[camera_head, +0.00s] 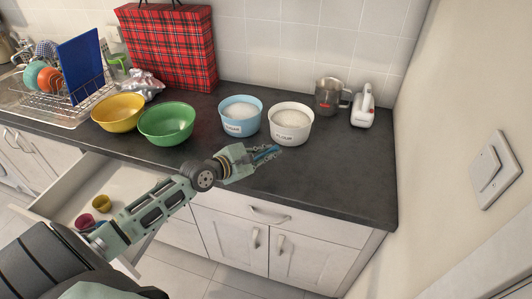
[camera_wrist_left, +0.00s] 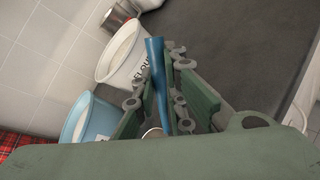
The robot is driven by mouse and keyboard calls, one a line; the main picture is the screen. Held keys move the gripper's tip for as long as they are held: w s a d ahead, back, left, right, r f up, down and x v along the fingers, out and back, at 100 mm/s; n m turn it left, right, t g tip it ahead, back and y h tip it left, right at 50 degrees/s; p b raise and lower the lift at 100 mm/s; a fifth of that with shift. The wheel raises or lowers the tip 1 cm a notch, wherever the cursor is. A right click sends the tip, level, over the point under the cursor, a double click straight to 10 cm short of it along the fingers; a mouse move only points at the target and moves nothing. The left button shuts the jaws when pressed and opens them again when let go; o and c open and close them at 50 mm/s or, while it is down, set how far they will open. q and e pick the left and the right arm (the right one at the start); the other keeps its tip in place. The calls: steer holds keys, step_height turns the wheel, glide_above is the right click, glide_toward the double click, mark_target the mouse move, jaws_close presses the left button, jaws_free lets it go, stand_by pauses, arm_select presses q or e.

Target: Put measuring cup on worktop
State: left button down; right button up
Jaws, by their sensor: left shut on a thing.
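My left gripper (camera_head: 268,153) is over the front part of the dark worktop (camera_head: 335,178), in front of the white flour bowl. It is shut on a slim blue thing, which I take to be the measuring cup (camera_wrist_left: 156,62). In the left wrist view its long blue part stands between the fingers (camera_wrist_left: 172,95); the rest is hidden by the gripper. I cannot tell whether it touches the worktop. My right gripper is not in view.
A blue sugar bowl (camera_head: 240,128) and a white flour bowl (camera_head: 291,134) stand behind the gripper. Green (camera_head: 167,137) and yellow (camera_head: 118,120) bowls are to the left. An open drawer (camera_head: 72,186) holds small coloured cups. The worktop's right front is clear.

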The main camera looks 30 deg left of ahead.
arm_select(q)
steer(key=c, duration=1.8)
jaws_free()
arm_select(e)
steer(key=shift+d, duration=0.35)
arm_select(q)
steer(key=shift+r, duration=0.15)
steer(key=shift+s+a, duration=0.1)
steer(key=shift+s, duration=0.2)
steer(key=b+v, duration=0.1)
steer(key=v, duration=1)
steer(key=shift+s, duration=0.25)
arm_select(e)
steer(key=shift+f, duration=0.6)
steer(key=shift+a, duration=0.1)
